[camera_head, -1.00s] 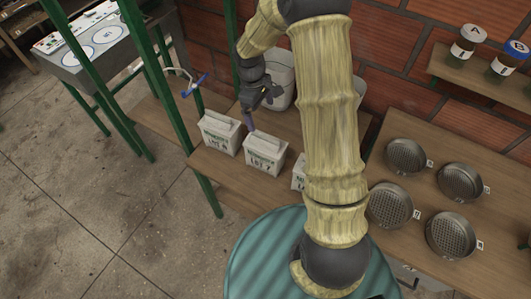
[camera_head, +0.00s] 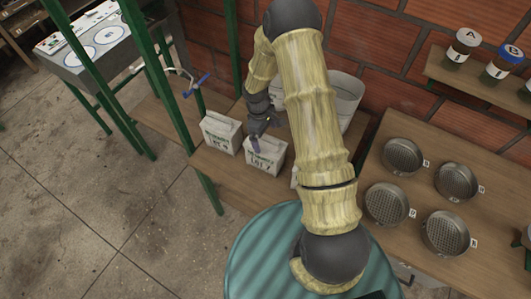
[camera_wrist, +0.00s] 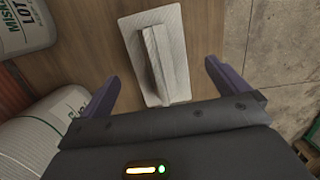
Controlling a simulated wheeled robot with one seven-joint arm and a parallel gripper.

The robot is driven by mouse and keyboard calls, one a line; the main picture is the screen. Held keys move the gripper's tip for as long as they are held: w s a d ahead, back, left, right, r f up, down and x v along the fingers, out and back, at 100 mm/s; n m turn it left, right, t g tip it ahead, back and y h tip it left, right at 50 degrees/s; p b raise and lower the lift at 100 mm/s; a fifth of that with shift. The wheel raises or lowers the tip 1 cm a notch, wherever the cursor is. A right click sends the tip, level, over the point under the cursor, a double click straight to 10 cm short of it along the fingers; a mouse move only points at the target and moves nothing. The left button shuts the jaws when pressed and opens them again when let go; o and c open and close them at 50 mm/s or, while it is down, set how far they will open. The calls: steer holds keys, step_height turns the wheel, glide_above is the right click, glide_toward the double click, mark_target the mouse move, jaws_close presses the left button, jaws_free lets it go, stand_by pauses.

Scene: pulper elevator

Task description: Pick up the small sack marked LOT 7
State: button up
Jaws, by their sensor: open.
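The small sack marked LOT 7 (camera_head: 264,158) is pale with a green band and a raised top ridge. It stands upright on the wooden shelf in the head view. My gripper (camera_head: 255,145) is just over its top, with a purple finger in front of the upper part. In the wrist view, a pale sack top with a ridge (camera_wrist: 158,52) lies between the two spread fingers of my gripper (camera_wrist: 161,75); it appears to be this sack, though its label is hidden there. The gripper is open. Whether a finger touches the sack cannot be told.
The LOT 4 sack (camera_head: 220,132) stands close on the left. Another pale sack is mostly hidden behind my arm on the right. A white bucket (camera_head: 346,97) stands behind, near the brick wall. A green post (camera_head: 168,95) rises at the left; several sieves (camera_head: 386,203) sit on the right table.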

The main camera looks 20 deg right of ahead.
mark_target(266, 140)
steer(key=shift+d+f+p, duration=0.2)
steer(key=shift+f+p, duration=1.1)
steer(key=shift+f, duration=1.3)
steer(key=c, duration=2.1)
